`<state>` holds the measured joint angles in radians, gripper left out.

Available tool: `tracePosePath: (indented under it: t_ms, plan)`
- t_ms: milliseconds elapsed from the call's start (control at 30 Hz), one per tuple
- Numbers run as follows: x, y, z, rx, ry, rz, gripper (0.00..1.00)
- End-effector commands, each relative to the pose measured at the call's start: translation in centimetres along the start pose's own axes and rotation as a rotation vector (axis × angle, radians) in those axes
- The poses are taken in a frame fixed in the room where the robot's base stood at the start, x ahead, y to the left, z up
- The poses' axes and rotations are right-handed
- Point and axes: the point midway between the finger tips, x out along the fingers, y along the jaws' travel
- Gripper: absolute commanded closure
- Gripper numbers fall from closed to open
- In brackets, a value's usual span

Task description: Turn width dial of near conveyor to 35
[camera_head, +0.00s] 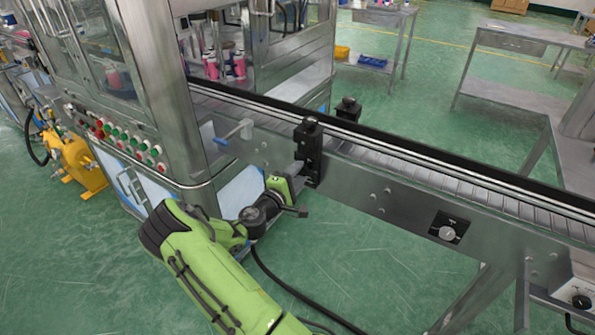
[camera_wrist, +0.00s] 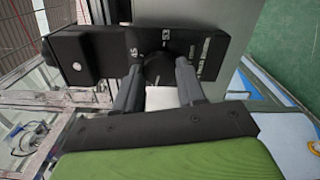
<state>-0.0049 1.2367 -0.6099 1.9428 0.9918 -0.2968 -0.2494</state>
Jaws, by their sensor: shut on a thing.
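The width dial (camera_wrist: 157,68) is a dark round knob on a black block (camera_wrist: 90,55) with white scale marks, seen in the wrist view. My gripper (camera_wrist: 159,78) has one finger on each side of the dial and is shut on it. The fingers cover part of the scale, and the exact reading is not clear. In the head view the black block (camera_head: 309,145) stands on the side of the near conveyor (camera_head: 400,190). My gripper reaches its lower part from below left; the dial itself is hidden there.
A second black post (camera_head: 348,108) stands across the belt. A blue-handled lever (camera_head: 236,133) sits left of the block. A steel machine cabinet (camera_head: 150,90) stands close on the left.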

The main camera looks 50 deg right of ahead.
Motion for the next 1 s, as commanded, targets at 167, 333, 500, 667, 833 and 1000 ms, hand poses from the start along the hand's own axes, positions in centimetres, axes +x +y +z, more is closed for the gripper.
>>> tracePosePath:
  t_ms: [167,333,500,667,833,1000]
  plan:
    - [-0.05,-0.06,-0.07,-0.039,0.002,-0.002,0.91]
    - [-0.05,-0.13,-0.09,-0.052,0.002,-0.002,0.91]
    - [-0.05,-0.15,-0.1,-0.052,0.003,-0.002,0.91]
    - [-0.05,-0.16,-0.1,-0.051,0.003,-0.003,0.58]
    - [-0.03,-0.12,-0.07,-0.051,0.002,-0.002,0.35]
    - [-0.01,-0.07,-0.04,-0.05,0.001,-0.001,0.35]
